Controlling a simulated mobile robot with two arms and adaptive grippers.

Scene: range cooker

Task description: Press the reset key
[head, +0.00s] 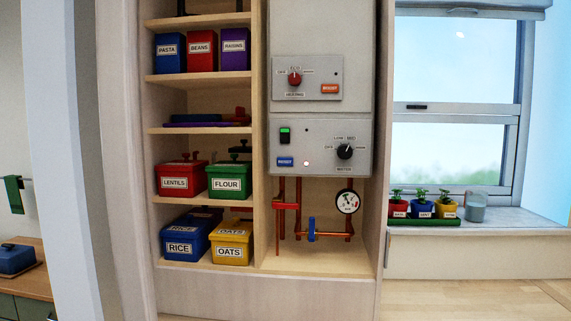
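A blue key (285,161) sits at the lower left of the lower grey control panel (325,168); its small white label is hard to read but looks like RESET. A small lit red-white lamp (306,163) is just right of it. Above the key is a green rocker switch (285,135). A black dial (345,151) is at the panel's right. Neither of my grippers is in view.
The upper panel has a red dial (295,78) and an orange key (330,88). Copper pipes with a gauge (347,201) and a blue valve handle (311,229) are below. Shelves with labelled boxes stand left; potted plants (421,208) sit on the right sill.

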